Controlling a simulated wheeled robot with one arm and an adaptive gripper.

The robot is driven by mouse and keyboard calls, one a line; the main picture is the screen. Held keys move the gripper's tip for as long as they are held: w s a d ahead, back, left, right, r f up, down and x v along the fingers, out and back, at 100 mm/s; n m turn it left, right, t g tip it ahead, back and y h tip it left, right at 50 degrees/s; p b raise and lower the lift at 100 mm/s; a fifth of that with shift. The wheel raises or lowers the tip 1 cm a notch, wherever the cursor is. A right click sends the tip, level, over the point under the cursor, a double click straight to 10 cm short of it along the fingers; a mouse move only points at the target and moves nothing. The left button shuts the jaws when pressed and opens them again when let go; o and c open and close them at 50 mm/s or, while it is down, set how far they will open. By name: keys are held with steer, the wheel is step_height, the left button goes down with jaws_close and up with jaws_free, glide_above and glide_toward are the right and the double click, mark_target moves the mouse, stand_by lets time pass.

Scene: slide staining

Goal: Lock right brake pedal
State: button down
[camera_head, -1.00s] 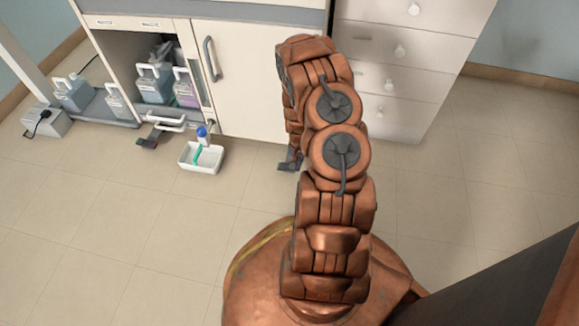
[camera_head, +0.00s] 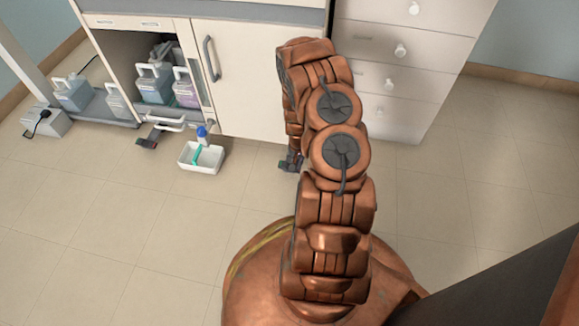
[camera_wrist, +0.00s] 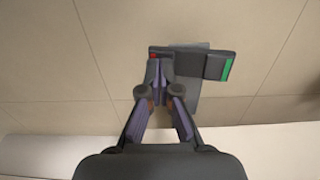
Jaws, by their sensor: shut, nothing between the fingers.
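The right brake pedal (camera_wrist: 215,66) is a dark bar above a grey base plate on the floor, with a red mark at its left end and a green strip at its right end in the wrist view. In the head view the pedal (camera_head: 286,167) shows partly beside my arm at the cabinet's foot. My gripper (camera_wrist: 159,68) is shut and empty, its fingertips over the left, red-marked part of the pedal. Whether they touch is unclear. In the head view my gripper (camera_head: 295,154) is mostly hidden by my arm.
Another pedal (camera_head: 147,141) lies on the floor at the left. The cabinet (camera_head: 258,75) and drawers (camera_head: 398,70) rise behind my arm. Floor at the right is clear.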

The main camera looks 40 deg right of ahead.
steer(key=shift+r, duration=0.1)
step_height(320, 180, up, 8)
steer(key=p, duration=0.3)
steer(key=shift+p, duration=0.3)
stand_by(0.7)
stand_by(0.4)
